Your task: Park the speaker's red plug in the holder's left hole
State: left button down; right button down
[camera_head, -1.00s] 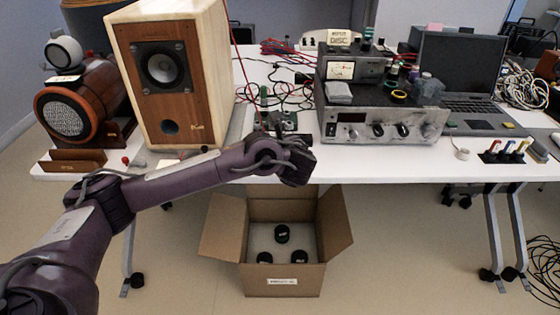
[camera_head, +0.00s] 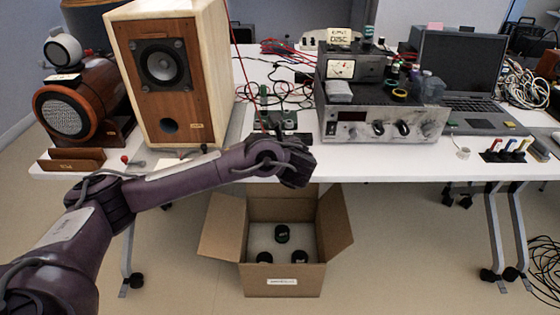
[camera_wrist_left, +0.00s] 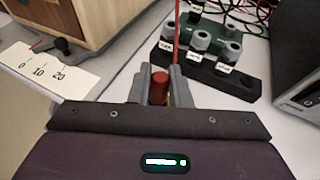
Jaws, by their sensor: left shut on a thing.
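My left gripper (camera_wrist_left: 159,88) is shut on the red plug (camera_wrist_left: 159,86), which sits upright between its grey fingers in the left wrist view. A red cord (camera_wrist_left: 177,45) rises just beside it. Beyond and to the right stands a black block (camera_wrist_left: 225,80) with grey posts and white labels; the plug is apart from it. I cannot tell for sure that this block is the holder. In the head view my dark left wrist hides the plug and fingertips. The wooden speaker (camera_head: 190,100) stands on the table to the left of the hand. My right gripper is not in view.
A card with a scale (camera_wrist_left: 42,72) lies left of the gripper. A silver amplifier (camera_head: 375,122) stands to the right on the white table (camera_head: 400,160). Tangled cables lie behind. An open cardboard box (camera_head: 283,280) is below the table edge.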

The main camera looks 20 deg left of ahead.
pick_arm(q)
jog(key=shift+f, duration=0.45)
jog(key=c, duration=1.3)
grip_release()
